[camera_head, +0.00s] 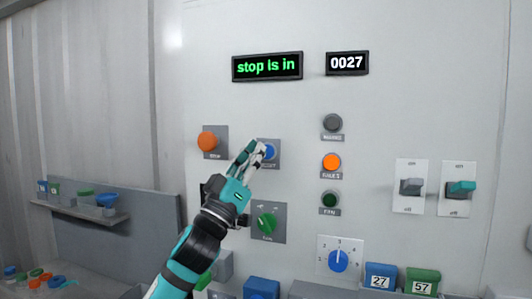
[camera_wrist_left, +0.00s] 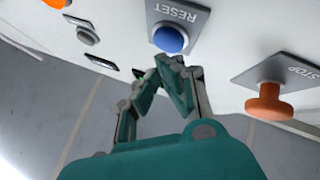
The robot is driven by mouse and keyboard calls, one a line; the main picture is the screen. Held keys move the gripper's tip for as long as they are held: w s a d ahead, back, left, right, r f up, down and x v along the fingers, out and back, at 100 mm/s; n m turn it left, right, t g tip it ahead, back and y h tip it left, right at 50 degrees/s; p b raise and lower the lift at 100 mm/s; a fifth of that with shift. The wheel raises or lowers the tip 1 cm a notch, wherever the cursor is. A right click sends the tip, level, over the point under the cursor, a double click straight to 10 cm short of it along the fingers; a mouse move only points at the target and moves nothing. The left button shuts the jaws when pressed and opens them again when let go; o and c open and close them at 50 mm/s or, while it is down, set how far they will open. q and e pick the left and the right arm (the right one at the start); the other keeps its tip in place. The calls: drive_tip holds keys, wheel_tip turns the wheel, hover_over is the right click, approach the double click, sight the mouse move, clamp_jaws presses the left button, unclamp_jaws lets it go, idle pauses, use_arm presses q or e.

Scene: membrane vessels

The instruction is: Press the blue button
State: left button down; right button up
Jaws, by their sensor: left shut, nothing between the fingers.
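The blue button (camera_head: 269,151) sits on a grey plate on the white panel, partly hidden by my left gripper in the head view. In the left wrist view the blue button (camera_wrist_left: 169,40) is round and domed, on a plate marked RESET, seen upside down. My left gripper (camera_head: 256,150) is shut and empty, its fingertips close in front of the button. In the left wrist view the fingertips (camera_wrist_left: 170,62) are just beside the button's edge; I cannot tell whether they touch. My right gripper is not in view.
An orange STOP button (camera_head: 208,141) is left of the blue one. A green knob (camera_head: 267,223) is below, a column of lamps (camera_head: 331,162) and two switches (camera_head: 411,187) to the right. The green display (camera_head: 267,66) reads "stop is in"; the counter (camera_head: 347,63) reads 0027.

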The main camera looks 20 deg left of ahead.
use_arm(q)
drive_tip(key=shift+w, duration=0.35)
drive_tip(key=shift+w, duration=0.45)
idle(0.7)
drive_tip(key=shift+s, duration=0.1)
drive_tip(key=shift+s+p, duration=0.3)
drive_tip(key=shift+s, duration=0.45)
drive_tip(key=shift+s, duration=0.1)
drive_tip(key=shift+s+a, duration=0.2)
drive_tip(key=shift+s, duration=2.15)
drive_tip(key=shift+f, duration=0.1)
